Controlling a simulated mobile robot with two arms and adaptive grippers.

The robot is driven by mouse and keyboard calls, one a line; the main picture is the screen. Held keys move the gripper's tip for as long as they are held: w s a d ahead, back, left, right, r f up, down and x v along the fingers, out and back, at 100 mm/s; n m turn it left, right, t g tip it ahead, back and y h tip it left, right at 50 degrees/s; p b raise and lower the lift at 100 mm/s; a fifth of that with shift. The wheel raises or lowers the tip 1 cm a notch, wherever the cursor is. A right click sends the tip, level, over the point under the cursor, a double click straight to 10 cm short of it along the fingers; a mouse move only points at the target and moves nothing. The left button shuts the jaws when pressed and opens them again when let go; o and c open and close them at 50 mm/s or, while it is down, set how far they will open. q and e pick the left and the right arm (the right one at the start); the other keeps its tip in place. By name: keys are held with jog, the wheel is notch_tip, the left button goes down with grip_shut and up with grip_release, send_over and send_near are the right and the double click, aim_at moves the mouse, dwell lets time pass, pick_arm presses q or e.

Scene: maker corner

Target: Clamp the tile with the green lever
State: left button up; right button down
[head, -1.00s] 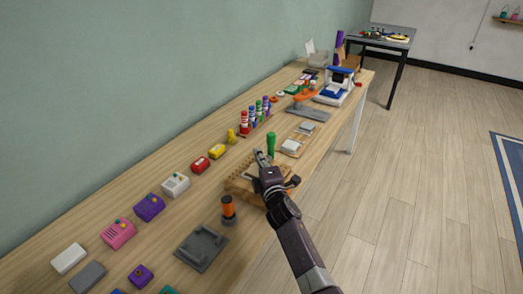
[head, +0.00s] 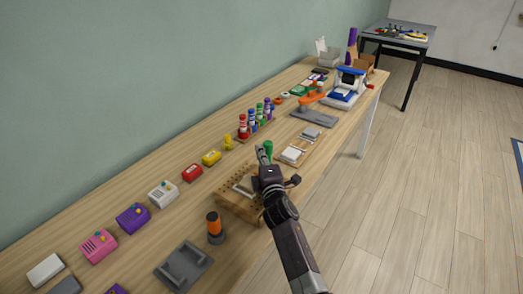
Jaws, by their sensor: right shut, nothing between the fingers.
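The green lever (head: 269,148) stands upright at the far side of a wooden block with holes (head: 233,202). A pale grey tile (head: 245,185) appears to lie on the block, partly hidden by my right arm. My right gripper (head: 263,150) is shut and empty. Its fingertips are just left of the lever in the picture and overlap its edge; I cannot tell whether they touch it. The lever's lower part is hidden behind the gripper. My left gripper is not in view.
An orange-and-black cylinder (head: 214,228) and a grey fixture (head: 184,265) stand nearer. A tray with pale pieces (head: 291,155) lies beyond the lever. Coloured bottles (head: 254,118) and several small boxes line the wall side. The floor to the right is clear.

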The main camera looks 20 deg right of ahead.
jog(key=shift+f, duration=0.1)
jog(key=shift+w, duration=0.1)
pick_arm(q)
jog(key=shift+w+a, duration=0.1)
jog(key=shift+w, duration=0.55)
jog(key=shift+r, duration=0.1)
pick_arm(e)
jog(key=shift+d, duration=0.1)
